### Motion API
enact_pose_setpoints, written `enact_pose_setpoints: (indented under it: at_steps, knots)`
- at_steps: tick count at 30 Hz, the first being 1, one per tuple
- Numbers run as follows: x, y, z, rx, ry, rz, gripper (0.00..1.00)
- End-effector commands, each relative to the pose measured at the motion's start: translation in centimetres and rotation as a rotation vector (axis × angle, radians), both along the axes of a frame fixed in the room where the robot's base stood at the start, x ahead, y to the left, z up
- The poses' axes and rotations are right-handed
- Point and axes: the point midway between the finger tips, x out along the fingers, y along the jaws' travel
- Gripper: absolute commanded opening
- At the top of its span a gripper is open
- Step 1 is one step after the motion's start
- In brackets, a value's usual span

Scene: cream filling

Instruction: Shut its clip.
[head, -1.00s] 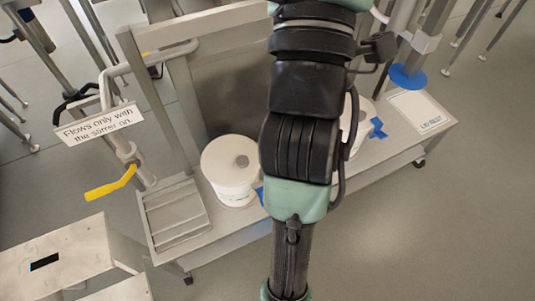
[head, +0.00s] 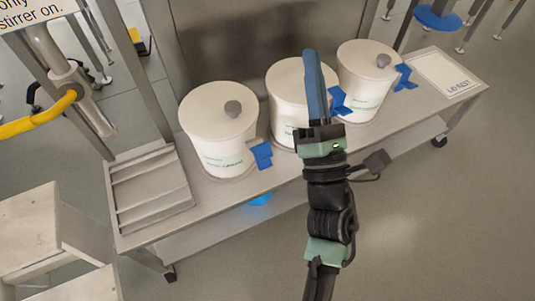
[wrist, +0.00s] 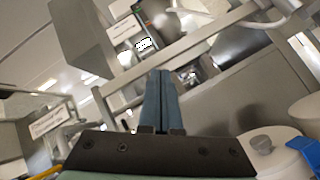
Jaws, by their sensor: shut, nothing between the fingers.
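Three white tubs stand in a row on the cart: a left tub (head: 215,145), a middle tub (head: 283,112) and a right tub (head: 362,92). Each has a white lid with a grey knob or part of one hidden. Blue clips stick out at their right sides: left clip (head: 262,155), middle clip (head: 339,101), right clip (head: 404,77). I cannot tell whether the clips are shut. My gripper (head: 311,55) is shut and empty, its blue fingers in front of the middle tub, hiding part of its lid. In the wrist view the fingers (wrist: 160,75) are together; a tub lid (wrist: 275,163) shows lower right.
A ridged metal tray (head: 150,188) lies at the cart's left end, a white sheet (head: 440,73) at its right end. A pipe with a yellow handle (head: 35,126) and a sign (head: 35,10) stand at left. Steps (head: 40,225) stand front left.

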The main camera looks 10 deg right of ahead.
Motion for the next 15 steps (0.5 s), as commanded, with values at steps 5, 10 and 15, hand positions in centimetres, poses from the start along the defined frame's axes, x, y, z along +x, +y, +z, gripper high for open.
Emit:
enact_pose_setpoints:
  at_steps: [5, 10, 15]
  knots:
    - [-0.9, 0.5, -10.9, -0.189, 0.052, -0.065, 0.00]
    - [-2.2, 1.5, -19.8, -0.365, 0.089, -0.102, 0.00]
    - [-3.9, 2.7, -27.7, -0.522, 0.114, -0.118, 0.00]
